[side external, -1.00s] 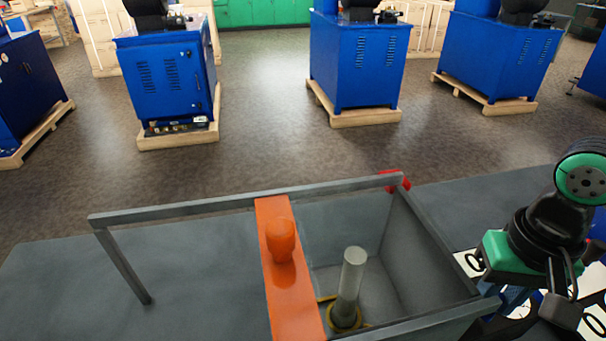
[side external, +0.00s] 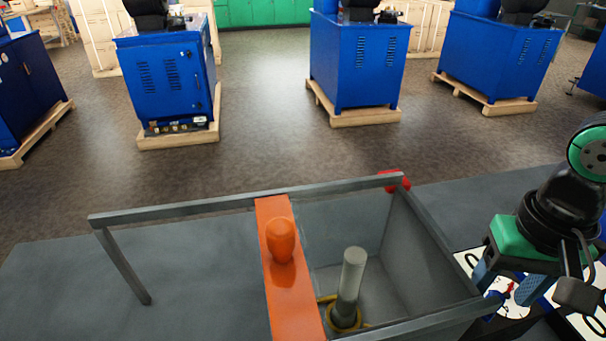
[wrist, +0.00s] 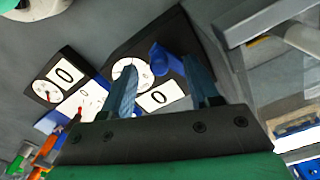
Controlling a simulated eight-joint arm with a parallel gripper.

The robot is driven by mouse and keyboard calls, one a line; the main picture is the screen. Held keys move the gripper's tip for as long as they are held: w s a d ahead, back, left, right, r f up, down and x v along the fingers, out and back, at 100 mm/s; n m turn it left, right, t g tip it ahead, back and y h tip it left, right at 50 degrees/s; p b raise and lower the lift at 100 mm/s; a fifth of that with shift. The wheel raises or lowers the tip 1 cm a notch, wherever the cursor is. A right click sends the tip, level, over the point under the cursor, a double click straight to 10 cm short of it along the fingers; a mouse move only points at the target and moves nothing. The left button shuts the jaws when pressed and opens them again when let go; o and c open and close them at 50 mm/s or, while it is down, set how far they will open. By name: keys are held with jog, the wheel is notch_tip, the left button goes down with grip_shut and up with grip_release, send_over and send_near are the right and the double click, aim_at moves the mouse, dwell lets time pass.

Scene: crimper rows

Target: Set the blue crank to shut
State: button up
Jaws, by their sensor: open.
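The blue crank (wrist: 163,58) shows in the wrist view as a short blue handle on a dark panel, beside a white round dial and a white card marked 0. My gripper (wrist: 160,66) is open, with one finger on each side of the crank in that view. I cannot tell whether either finger touches it. In the side view my gripper (side external: 507,282) is at the lower right, pointing down over the white dial panels, and its fingers are apart. The crank is hard to tell from the bluish fingers there.
A grey open-topped frame and bin (side external: 440,240) stands just left of my gripper. It has an orange crossbar (side external: 282,285) with a knob and a grey upright post (side external: 350,280). More dials and a second 0 card (wrist: 64,74) lie left in the wrist view.

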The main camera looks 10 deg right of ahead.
jog(key=shift+r, duration=1.85)
jog(key=n, duration=0.5)
jog(key=shift+r, duration=0.1)
jog(key=n, duration=0.5)
jog(key=shift+r, duration=0.15)
jog(key=n, duration=0.7)
jog(key=shift+r+n, duration=0.15)
jog(key=shift+n, duration=0.15)
jog(key=shift+f+n, duration=0.25)
jog(key=shift+n, duration=0.05)
jog(key=shift+f, duration=2.55)
